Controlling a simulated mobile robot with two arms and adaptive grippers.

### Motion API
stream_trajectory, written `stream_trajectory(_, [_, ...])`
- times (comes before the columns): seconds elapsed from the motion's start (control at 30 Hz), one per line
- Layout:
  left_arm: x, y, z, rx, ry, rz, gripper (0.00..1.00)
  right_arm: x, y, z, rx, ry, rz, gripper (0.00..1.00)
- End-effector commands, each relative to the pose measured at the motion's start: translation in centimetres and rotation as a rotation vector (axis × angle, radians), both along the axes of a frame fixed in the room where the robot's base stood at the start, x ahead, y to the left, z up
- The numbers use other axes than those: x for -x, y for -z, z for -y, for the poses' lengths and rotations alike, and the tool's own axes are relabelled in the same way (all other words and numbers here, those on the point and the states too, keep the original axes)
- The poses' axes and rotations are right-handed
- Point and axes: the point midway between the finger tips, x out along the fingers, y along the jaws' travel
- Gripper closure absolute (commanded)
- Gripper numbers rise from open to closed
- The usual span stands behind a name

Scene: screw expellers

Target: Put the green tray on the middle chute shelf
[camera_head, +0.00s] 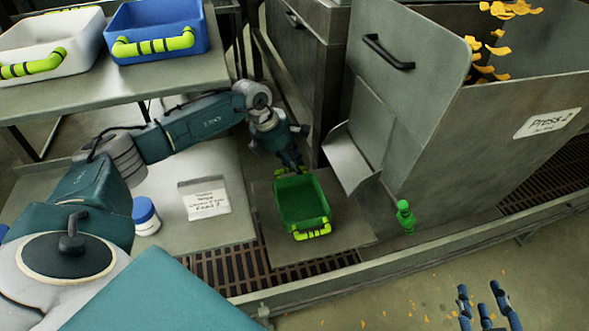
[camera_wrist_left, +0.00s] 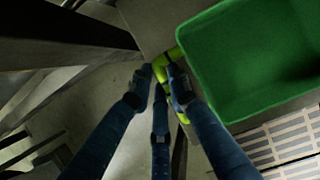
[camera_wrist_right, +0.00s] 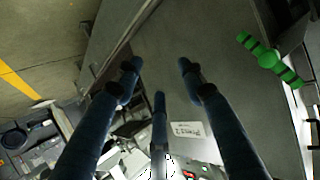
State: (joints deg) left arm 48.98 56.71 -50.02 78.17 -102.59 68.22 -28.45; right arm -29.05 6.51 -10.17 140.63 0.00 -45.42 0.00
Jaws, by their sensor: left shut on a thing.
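The green tray (camera_head: 303,203) is over the flat grey shelf (camera_head: 350,225) below the metal chute lip (camera_head: 350,160). It looks level and empty; I cannot tell whether its base touches the shelf. My left gripper (camera_head: 292,168) is shut on the yellow-green handle at the tray's far end. In the left wrist view, my left gripper (camera_wrist_left: 163,72) closes around that handle, with the green tray (camera_wrist_left: 255,60) to the right. My right gripper (camera_head: 483,297) is open and empty over the floor at the lower right; its spread fingers (camera_wrist_right: 158,72) also show in the right wrist view.
A white tray (camera_head: 40,40) and a blue tray (camera_head: 155,48) sit on the upper left table. A green knobbed handle (camera_head: 404,216) stands beside the press (camera_head: 460,130). Floor grating runs below.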

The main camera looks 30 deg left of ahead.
Motion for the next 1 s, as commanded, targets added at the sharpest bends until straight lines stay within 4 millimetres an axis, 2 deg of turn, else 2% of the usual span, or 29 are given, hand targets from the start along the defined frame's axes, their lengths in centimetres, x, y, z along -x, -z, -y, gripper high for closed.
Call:
stream_trajectory(0.13, [0.0,1.2,0.0,0.000,0.000,0.000,1.00,-0.8,-1.4,-0.4,-0.016,-0.004,0.069,0.60])
stream_trajectory(0.37, [0.0,1.2,0.0,0.000,0.000,0.000,1.00,-0.9,-1.7,-0.5,-0.019,-0.006,0.080,0.60])
stream_trajectory(0.4, [0.1,1.3,0.0,-0.001,0.001,-0.001,0.77,-0.9,-1.7,-0.5,-0.019,-0.006,0.080,0.60])
stream_trajectory(0.47, [0.0,1.3,0.0,-0.001,0.001,-0.001,0.65,-0.9,-1.7,-0.4,-0.019,-0.005,0.079,0.60])
stream_trajectory(0.87, [0.1,0.8,-0.1,-0.001,0.000,0.001,0.64,-0.8,-1.5,-0.4,-0.016,-0.004,0.066,0.60])
stream_trajectory(1.0, [0.5,-0.6,-0.5,-0.002,-0.001,0.002,0.64,0.5,0.5,0.3,0.009,0.003,-0.034,0.60])
